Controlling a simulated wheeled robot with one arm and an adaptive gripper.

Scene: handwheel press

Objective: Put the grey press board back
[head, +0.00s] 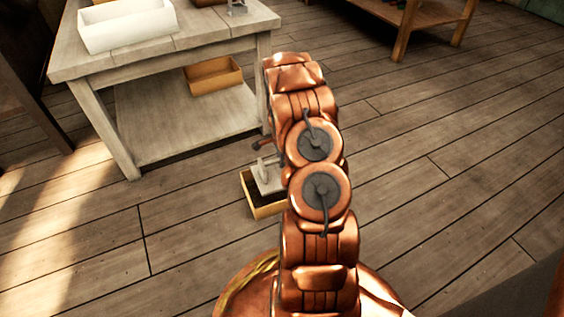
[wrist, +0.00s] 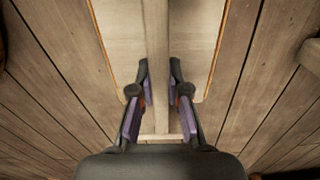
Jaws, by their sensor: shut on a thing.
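The grey press board (head: 270,184) is a pale flat plate with an upright grip, low beside my arm in the head view. It is at a wooden box (head: 267,210) with a dark inside on the floor; I cannot tell if it rests in the box or hangs above it. In the wrist view, the board (wrist: 121,45) spreads on both sides of a raised bar. My gripper (wrist: 159,92) is shut on that bar, one finger on each side.
A grey workbench (head: 75,62) stands at the upper left, with a white bin (head: 125,28) on top and a wooden box (head: 214,76) on its lower shelf. A brown wooden table (head: 428,14) stands at the back. The plank floor (head: 450,130) at right is clear.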

